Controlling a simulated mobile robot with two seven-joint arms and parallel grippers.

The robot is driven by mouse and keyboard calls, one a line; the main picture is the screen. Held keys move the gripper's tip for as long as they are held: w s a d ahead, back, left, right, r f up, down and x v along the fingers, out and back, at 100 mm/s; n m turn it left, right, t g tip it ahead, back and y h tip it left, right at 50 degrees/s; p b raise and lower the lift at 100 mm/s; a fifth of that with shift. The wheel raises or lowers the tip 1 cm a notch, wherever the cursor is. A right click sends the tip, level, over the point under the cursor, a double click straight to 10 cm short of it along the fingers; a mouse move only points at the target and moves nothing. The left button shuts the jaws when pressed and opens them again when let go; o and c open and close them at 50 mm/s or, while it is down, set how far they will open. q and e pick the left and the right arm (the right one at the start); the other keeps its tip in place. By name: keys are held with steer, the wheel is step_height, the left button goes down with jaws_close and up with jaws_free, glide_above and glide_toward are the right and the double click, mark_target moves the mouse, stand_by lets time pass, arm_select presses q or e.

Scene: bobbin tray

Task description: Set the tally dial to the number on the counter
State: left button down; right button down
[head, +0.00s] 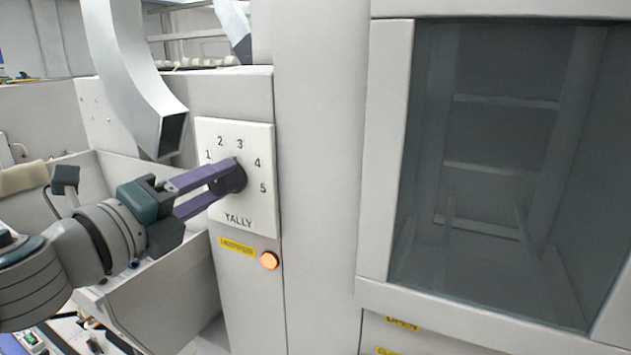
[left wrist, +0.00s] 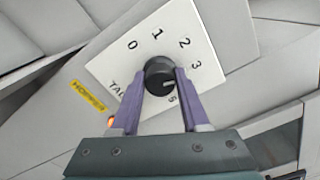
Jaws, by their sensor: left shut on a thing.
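The tally dial is a black round knob (head: 235,178) on a white plate (head: 256,217) marked TALLY, with numbers around it. In the left wrist view the knob (left wrist: 157,66) carries a light mark facing right, on the side between the 3 and the 5. The 4 is hidden there behind a finger, so I cannot tell the exact setting. My left gripper (head: 226,184) has its purple fingers shut on the knob, one on each side. In the head view they cover the 0. No counter reading can be made out. My right gripper is not in view.
Below the plate are a yellow HOPPER label (head: 237,246) and a lit orange button (head: 269,260), close under my fingers. A grey chute (head: 140,90) hangs above my left gripper. A glass-fronted cabinet (head: 386,150) stands at the right.

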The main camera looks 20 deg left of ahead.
arm_select(q)
steer(key=shift+m, duration=0.4)
steer(key=shift+c, duration=2)
jaws_free()
steer(key=shift+s, duration=0.1)
steer(key=s+b, duration=0.2)
steer(key=s, duration=0.7)
steer(key=shift+s+a, duration=0.4)
